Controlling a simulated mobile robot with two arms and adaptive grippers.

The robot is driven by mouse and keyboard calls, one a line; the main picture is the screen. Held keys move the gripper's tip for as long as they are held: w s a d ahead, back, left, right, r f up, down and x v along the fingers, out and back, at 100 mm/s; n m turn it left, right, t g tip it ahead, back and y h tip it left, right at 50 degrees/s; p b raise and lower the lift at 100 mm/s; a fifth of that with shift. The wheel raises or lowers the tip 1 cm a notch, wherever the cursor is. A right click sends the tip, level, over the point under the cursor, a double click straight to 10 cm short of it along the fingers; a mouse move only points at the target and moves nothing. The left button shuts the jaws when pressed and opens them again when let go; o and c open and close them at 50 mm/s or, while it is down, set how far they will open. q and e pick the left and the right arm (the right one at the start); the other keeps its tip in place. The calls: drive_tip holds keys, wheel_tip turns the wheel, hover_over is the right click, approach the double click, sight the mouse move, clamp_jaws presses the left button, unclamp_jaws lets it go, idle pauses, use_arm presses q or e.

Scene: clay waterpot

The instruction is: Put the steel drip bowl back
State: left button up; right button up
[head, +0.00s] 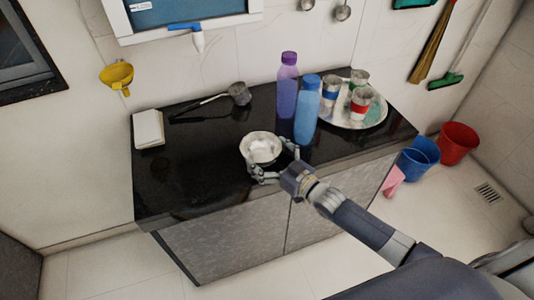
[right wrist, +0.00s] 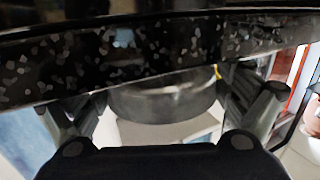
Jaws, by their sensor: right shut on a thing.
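The steel drip bowl (head: 262,147) is a round, shallow, shiny metal bowl at the front of the black counter in the head view, its open side up. My right gripper (head: 271,161) is shut on it, with fingers on either side of its wall. In the right wrist view the bowl's grey side (right wrist: 160,104) shows between the two fingers, close to the speckled counter edge. I cannot tell whether the bowl touches the counter. My left gripper is not in view.
A blue bottle (head: 307,110) and a purple bottle (head: 287,86) stand behind the bowl. A steel tray (head: 375,116) with several cups is at the right. A ladle (head: 240,94) and a white block (head: 148,128) lie at the back left. The counter's front left (head: 190,180) is clear.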

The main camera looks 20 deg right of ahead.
drive_tip(key=shift+f, duration=0.25)
drive_tip(key=o, duration=0.7)
